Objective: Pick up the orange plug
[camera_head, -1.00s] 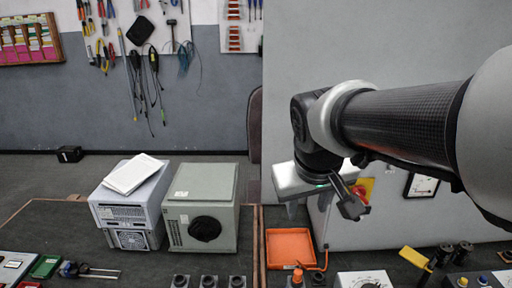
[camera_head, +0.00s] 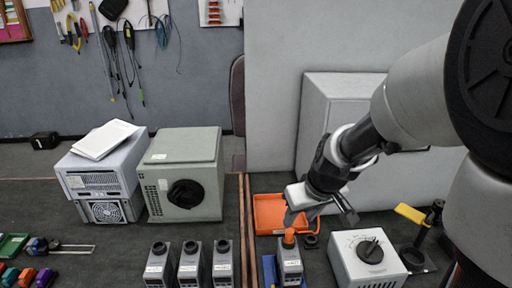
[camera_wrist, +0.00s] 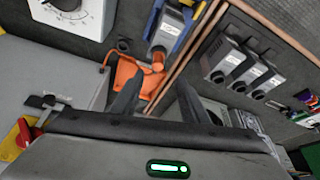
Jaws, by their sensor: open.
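The orange plug (camera_head: 289,238) stands upright on the top of a grey block (camera_head: 289,263) in the head view. In the wrist view the orange plug (camera_wrist: 155,64) shows beyond the fingertips, at the end of the grey block (camera_wrist: 167,32). My gripper (camera_head: 319,212) is open and empty, above and slightly right of the plug in the head view, apart from it. In the wrist view my gripper (camera_wrist: 160,92) has its two dark fingers spread, with the plug past the gap between them. The plug's lower end is hidden.
An orange tray (camera_head: 262,214) lies just behind the plug. A white dial box (camera_head: 368,260) stands right of it, and a yellow-tagged stand (camera_head: 412,214) further right. Several grey blocks (camera_head: 190,265) stand to the left. A green-grey box (camera_head: 185,175) is behind them.

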